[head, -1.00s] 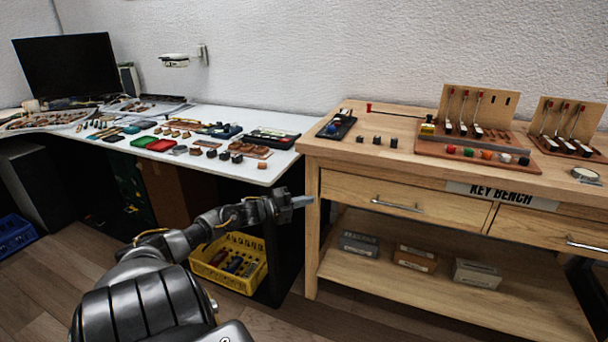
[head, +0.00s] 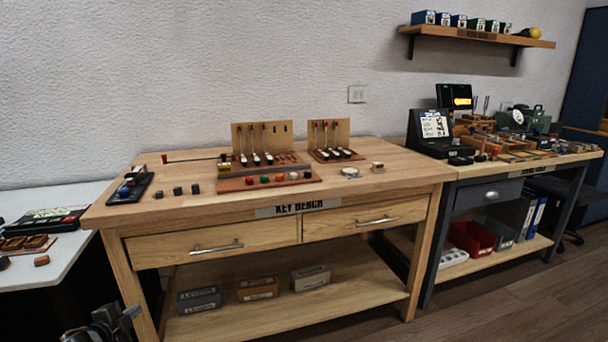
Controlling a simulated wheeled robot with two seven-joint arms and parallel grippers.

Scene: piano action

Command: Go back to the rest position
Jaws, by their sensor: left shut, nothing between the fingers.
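My left gripper (head: 128,314) shows at the bottom left of the head view, low beside the left front leg of the wooden key bench (head: 400,175). It is shut and empty, apart from the bench. Only its end and a bit of the wrist are in the picture. My right gripper is out of view. On the bench stand two wooden key-action stands, a larger one (head: 286,131) and a smaller one (head: 342,130). A row of coloured knobs lies in front of the larger stand.
A black tray (head: 130,189) and small dark blocks sit at the bench's left. A white table (head: 60,270) stands at far left. Boxes (head: 257,288) rest on the lower shelf. A second bench (head: 490,168) with tools stands right. Floor at bottom right is clear.

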